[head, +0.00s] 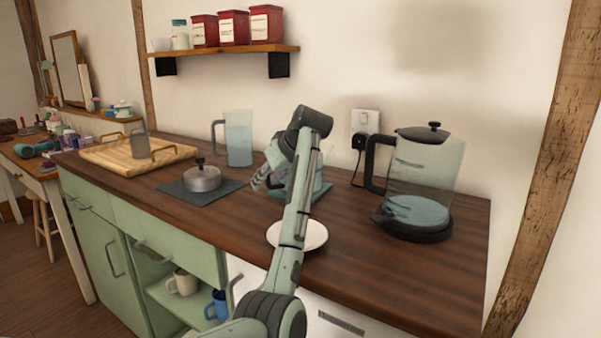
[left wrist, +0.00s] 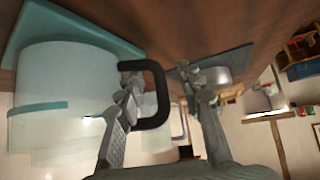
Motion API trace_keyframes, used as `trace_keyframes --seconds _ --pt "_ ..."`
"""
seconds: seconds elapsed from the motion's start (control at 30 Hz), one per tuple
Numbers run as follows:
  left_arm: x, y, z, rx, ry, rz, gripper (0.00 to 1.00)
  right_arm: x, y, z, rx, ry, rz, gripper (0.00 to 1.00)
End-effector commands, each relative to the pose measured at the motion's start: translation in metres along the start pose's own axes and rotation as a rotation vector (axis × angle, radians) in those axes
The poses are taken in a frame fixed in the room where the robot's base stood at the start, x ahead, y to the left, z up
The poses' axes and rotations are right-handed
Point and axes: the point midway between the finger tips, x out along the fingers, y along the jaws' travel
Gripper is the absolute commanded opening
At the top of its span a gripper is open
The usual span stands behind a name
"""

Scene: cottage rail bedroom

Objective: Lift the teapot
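The teapot looks to be the pale, see-through vessel (left wrist: 60,85) with a teal band and a dark loop handle (left wrist: 157,88) at the left of the left wrist view. It stands on a teal base. In the head view my left forearm hides most of it. My left gripper (head: 262,180) is open at the handle side of this vessel. In the left wrist view its two fingers (left wrist: 165,105) are spread, with the handle's outer bar between them. One finger overlaps the handle loop; I cannot tell whether it touches. My right gripper is not in view.
A white plate (head: 300,236) lies near the counter's front edge. A small lidded metal pot (head: 203,180) sits on a dark mat, with a clear jug (head: 238,140) behind it. A wooden tray (head: 125,157) is at left. A glass kettle (head: 425,175) stands at right. A shelf (head: 225,50) hangs above.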

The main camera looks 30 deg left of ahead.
Motion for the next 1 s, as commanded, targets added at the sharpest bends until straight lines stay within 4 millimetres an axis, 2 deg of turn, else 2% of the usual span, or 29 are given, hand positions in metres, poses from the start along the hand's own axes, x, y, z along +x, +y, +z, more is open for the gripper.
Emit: trace_keyframes --seconds 0.1,0.4,1.0 --pt "-0.0001 -0.0001 0.0 0.0 0.0 0.0 0.34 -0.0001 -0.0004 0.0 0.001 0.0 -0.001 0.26" --pt "-0.0004 -0.0001 0.0 0.0 0.0 -0.001 0.0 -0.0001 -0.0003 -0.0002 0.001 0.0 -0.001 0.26" --pt "-0.0017 0.0003 -0.0013 -0.001 0.003 0.001 0.0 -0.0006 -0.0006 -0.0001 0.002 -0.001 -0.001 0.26"
